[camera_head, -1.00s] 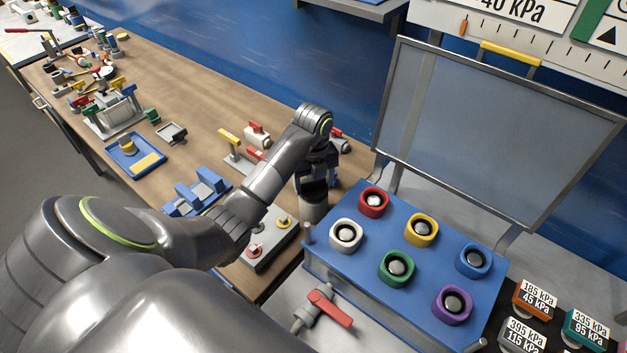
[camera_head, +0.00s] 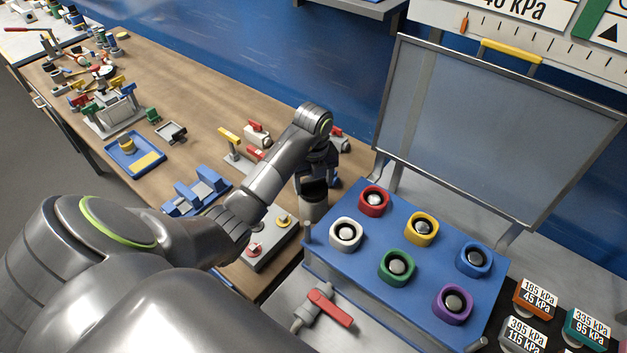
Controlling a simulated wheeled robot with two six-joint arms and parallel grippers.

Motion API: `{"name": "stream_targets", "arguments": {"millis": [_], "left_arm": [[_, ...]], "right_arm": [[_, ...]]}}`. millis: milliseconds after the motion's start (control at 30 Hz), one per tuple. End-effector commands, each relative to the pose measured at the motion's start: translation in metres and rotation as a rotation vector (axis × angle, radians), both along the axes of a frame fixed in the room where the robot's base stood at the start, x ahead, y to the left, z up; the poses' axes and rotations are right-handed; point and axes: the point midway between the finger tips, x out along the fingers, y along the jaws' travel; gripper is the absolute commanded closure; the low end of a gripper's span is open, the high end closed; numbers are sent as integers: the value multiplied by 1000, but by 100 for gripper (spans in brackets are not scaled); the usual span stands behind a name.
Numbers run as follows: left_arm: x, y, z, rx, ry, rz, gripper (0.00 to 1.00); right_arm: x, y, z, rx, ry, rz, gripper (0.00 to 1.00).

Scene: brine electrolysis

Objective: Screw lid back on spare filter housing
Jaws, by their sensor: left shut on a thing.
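The filter housing (camera_head: 314,209) is a grey cylinder standing upright on the wooden bench beside the blue panel. A dark lid (camera_head: 314,188) shows at its top, partly covered by my gripper. My left gripper (camera_head: 316,180) points down over the housing and is shut on the lid. The lid looks in line with the housing; whether its threads are engaged cannot be seen. My right gripper is not in view.
A blue panel (camera_head: 337,258) with several coloured ring sockets stands just right of the housing. A grey box (camera_head: 262,262) with red and yellow knobs lies left of it. A blue cradle (camera_head: 184,206), a blue tray (camera_head: 116,160) and small valves lie farther back along the bench.

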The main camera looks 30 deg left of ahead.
Motion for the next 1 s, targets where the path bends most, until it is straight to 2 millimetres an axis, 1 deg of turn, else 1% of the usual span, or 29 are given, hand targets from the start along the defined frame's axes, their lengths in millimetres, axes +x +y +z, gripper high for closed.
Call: {"name": "stream_targets", "arguments": {"millis": [533,633,767,900,1000], "left_arm": [[0,0,-3,0,0,0,60],[0,0,-4,-1,-1,-26,60],[0,0,-6,0,-1,-157,60],[1,0,-6,0,-3,-329,60],[1,0,-4,1,-3,-430,60]], "right_arm": [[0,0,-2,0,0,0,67],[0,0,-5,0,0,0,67],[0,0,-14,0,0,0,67],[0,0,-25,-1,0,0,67],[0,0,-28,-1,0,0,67]]}}
